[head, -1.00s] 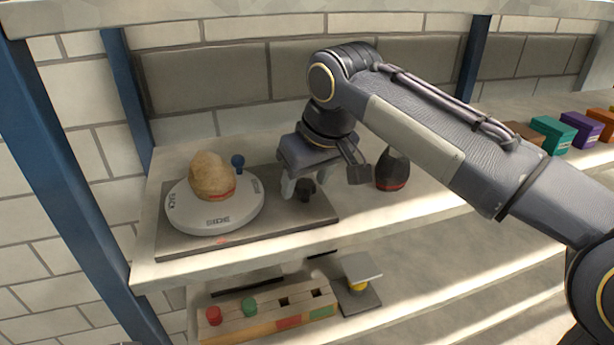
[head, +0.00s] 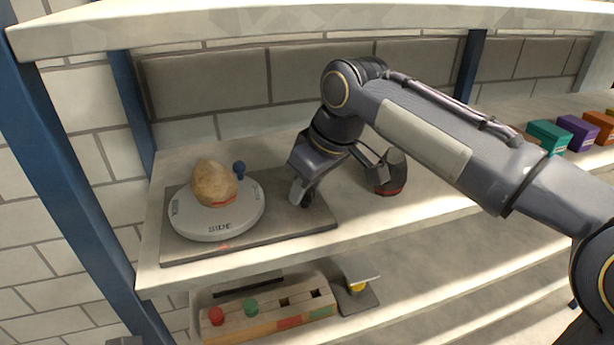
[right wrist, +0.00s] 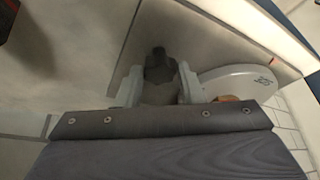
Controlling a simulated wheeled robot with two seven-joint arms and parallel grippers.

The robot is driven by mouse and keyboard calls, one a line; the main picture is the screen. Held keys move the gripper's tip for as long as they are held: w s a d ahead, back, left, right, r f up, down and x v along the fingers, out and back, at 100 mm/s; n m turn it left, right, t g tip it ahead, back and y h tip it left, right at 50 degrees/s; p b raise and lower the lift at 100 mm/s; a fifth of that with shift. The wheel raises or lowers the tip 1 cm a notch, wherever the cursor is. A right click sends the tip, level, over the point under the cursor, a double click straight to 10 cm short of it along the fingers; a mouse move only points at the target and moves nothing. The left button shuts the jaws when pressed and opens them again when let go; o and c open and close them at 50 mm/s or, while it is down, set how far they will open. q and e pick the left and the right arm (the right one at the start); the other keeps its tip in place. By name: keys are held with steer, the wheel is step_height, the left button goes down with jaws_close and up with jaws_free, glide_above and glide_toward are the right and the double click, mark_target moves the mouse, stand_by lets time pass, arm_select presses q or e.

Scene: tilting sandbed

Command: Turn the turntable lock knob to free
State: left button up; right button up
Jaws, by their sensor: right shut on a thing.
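The white round turntable (head: 190,226) sits on a grey base plate (head: 255,238) on the shelf, with a brown lumpy object (head: 213,183) on top. Its rim reads "SIDE" at the front. The dark lock knob (head: 306,200) is at the right part of the plate, mostly hidden by my right gripper (head: 301,196). In the right wrist view, the gripper's light fingers (right wrist: 155,85) stand on both sides of the dark knob (right wrist: 158,64) and are shut on it. The gripper is tilted in the head view. My left gripper is not in view.
A small blue knob (head: 239,168) stands behind the turntable. A dark bottle-like object (head: 391,175) with a red band stands right of my gripper. A wooden block with red and green pegs (head: 262,317) is on the lower shelf. Coloured boxes (head: 577,131) stand far right.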

steer(key=n+p, duration=0.1)
steer(key=n, duration=0.1)
steer(key=n+g+y+p, duration=0.1)
steer(key=n+p, duration=0.1)
steer(key=shift+w+d+r+n+g, duration=0.1)
steer(key=shift+w+r+n+g, duration=0.1)
steer(key=shift+n+g, duration=0.1)
steer(key=n+g+p, duration=0.1)
steer(key=n, duration=0.1)
steer(key=shift+n, duration=0.4)
steer(key=n+g, duration=0.1)
steer(key=n, duration=0.1)
steer(key=n+g, duration=0.1)
steer(key=n, duration=0.2)
steer(key=shift+w+f+p, duration=0.15)
steer(key=shift+f+p, duration=0.05)
steer(key=shift+p, duration=0.1)
steer(key=n+g+h, duration=0.1)
steer(key=n, duration=0.2)
steer(key=n+g, duration=0.1)
steer(key=n, duration=0.2)
steer(key=shift+w+n+h, duration=0.1)
steer(key=shift+n+h, duration=0.3)
steer(key=shift+a, duration=0.2)
steer(key=o, duration=1)
steer(key=shift+c, duration=0.2)
